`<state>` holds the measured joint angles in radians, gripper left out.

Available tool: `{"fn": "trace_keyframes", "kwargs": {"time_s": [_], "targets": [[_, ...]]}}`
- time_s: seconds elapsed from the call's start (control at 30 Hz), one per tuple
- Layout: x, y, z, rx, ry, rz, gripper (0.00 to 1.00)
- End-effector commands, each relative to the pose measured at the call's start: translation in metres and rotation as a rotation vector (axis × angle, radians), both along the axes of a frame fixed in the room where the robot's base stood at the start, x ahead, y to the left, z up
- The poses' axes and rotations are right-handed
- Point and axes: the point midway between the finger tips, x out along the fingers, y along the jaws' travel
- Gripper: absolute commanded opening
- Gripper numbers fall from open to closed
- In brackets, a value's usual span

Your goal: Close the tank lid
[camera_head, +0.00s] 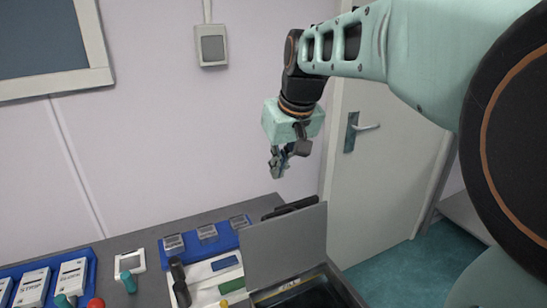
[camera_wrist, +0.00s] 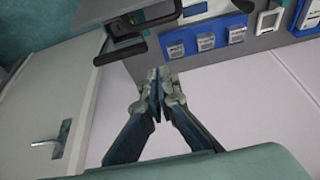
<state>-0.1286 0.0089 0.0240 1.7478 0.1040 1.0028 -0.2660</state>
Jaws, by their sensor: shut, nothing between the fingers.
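The tank lid (camera_head: 285,245) is a flat grey panel that stands up, open, at the back of the tank. The tank (camera_head: 345,290) is at the bottom of the head view, with a dark opening partly shown. My gripper (camera_head: 277,174) is shut and empty. It hangs in the air above and behind the raised lid, apart from it, near the wall. In the wrist view my gripper (camera_wrist: 157,75) shows its fingers together, and the edge of the lid (camera_wrist: 95,12) shows at the top left.
A blue rack (camera_head: 207,236) with grey-topped blocks and a white tray (camera_head: 200,275) with tools stand left of the tank. Boxed items (camera_head: 35,285) sit farther left. A door (camera_head: 385,160) is at the right. The wall is close behind my gripper.

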Motion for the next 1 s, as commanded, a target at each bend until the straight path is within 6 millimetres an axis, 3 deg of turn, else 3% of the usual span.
{"fn": "trace_keyframes", "kwargs": {"time_s": [0.17,0.5,0.8,1.0], "targets": [[0.007,0.004,-0.023,0.0,0.007,0.002,0.0],[0.033,0.013,-0.09,-0.001,0.007,-0.001,0.0],[0.003,0.001,-0.091,-0.001,0.001,-0.002,0.0],[-0.003,-0.001,-0.092,-0.001,0.0,-0.001,0.0]]}}
